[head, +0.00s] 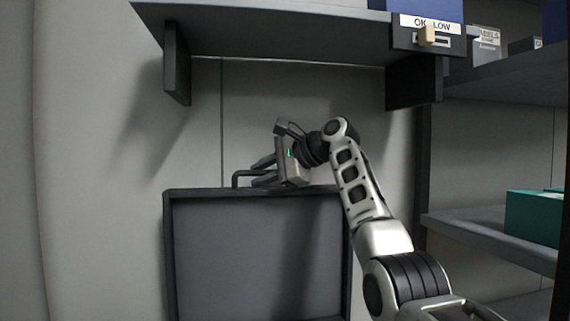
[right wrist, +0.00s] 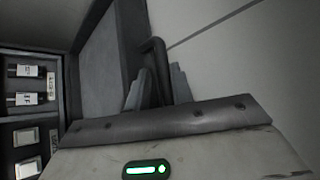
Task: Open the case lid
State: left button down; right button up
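The case lid (head: 255,255) stands raised, its grey inner face toward me in the head view. It also shows in the right wrist view (right wrist: 103,70). A dark handle (head: 236,178) sits on the lid's top edge; it also shows in the right wrist view (right wrist: 152,46). My right gripper (head: 262,171) is at the handle. Its fingers (right wrist: 160,92) are spread apart, one on each side of the handle bar, and I see a gap at one finger. The fingertips' exact contact is unclear. My left gripper is out of view.
The case interior (right wrist: 28,112) shows at left in the right wrist view, with several labelled items in slots. A shelf (head: 290,38) with brackets hangs above my right arm. Side shelves (head: 490,235) hold a green box (head: 533,217). A wall stands close behind the lid.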

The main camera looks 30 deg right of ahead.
jog(key=b+v, duration=0.3)
jog(key=v, duration=1.2)
jog(key=shift+s+d, duration=0.15)
jog(key=shift+d, duration=0.05)
jog(key=shift+r, duration=0.1)
